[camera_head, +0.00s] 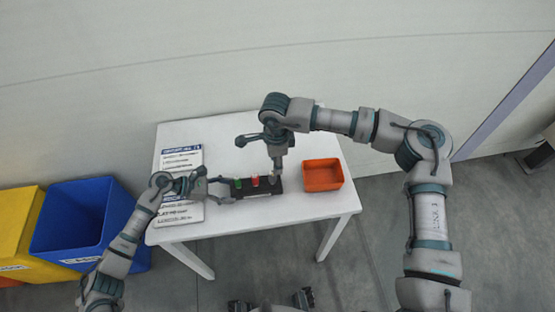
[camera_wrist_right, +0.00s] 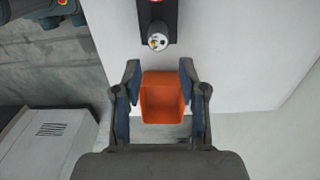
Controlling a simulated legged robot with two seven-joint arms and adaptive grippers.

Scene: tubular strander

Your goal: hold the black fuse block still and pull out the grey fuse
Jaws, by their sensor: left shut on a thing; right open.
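The black fuse block (camera_head: 262,193) lies on the white table, with a green fuse (camera_head: 238,184) and a red fuse (camera_head: 255,181) on it. My left gripper (camera_head: 232,190) is shut on the block's left end. My right gripper (camera_head: 277,174) points down over the block's right end, open and empty. The grey fuse is hard to make out behind it in the head view. In the right wrist view the grey fuse (camera_wrist_right: 157,38) sits at the end of the block (camera_wrist_right: 145,27), beyond the open fingertips and not between them.
An orange bin (camera_head: 322,187) stands on the table right of the block; it also shows between the fingers in the wrist view (camera_wrist_right: 162,100). Blue (camera_head: 75,222) and yellow (camera_head: 18,222) bins stand on the floor at left.

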